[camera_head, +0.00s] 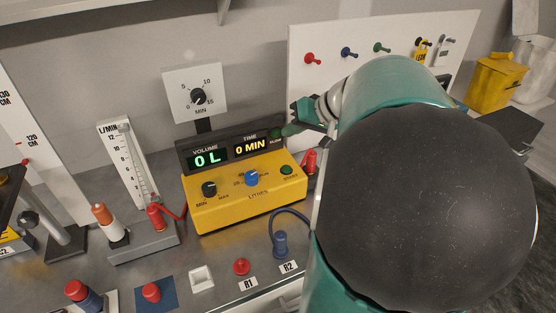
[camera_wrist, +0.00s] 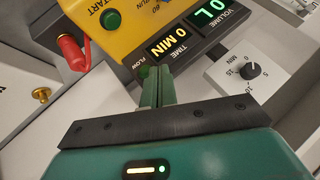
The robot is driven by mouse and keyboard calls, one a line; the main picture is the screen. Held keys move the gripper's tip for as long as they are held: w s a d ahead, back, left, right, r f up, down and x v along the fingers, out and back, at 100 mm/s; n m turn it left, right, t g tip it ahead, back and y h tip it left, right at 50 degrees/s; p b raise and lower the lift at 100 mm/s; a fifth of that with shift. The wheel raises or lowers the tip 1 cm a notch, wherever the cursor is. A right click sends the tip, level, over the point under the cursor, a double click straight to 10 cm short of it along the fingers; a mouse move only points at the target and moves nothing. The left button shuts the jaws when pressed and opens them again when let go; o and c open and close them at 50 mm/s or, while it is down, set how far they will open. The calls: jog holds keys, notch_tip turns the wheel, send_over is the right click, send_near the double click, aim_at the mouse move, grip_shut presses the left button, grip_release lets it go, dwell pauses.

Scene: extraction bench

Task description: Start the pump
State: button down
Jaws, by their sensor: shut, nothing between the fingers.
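The yellow pump (camera_head: 245,202) stands on the bench in the head view, and part of it shows upside down in the wrist view (camera_wrist: 132,42). Its dark display panel reads VOLUME 0 L and TIME 0 MIN. The green START button (camera_head: 287,170) is at the right of its front face; in the wrist view the button (camera_wrist: 111,20) is at the top left, uncovered. My gripper (camera_wrist: 156,76) is shut and empty. Its fingertips are close to the FLOW label and the small dark green lamp at the display's edge, apart from the START button. Contact there cannot be told.
A timer dial (camera_head: 197,97) stands behind the pump. A flow meter (camera_head: 127,165) is to its left. Red connectors (camera_head: 310,162) are beside its right side. Sockets R1 (camera_head: 241,267) and R2 (camera_head: 281,245) are in front, with a cable at R2. My arm hides the right side.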

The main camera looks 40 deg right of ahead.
aim_at(290, 170)
jog(key=shift+a+f, duration=0.1)
jog(key=shift+f, duration=4.4)
jog(key=shift+f, duration=0.4)
jog(key=shift+f, duration=0.4)
jog(key=shift+r, duration=0.85)
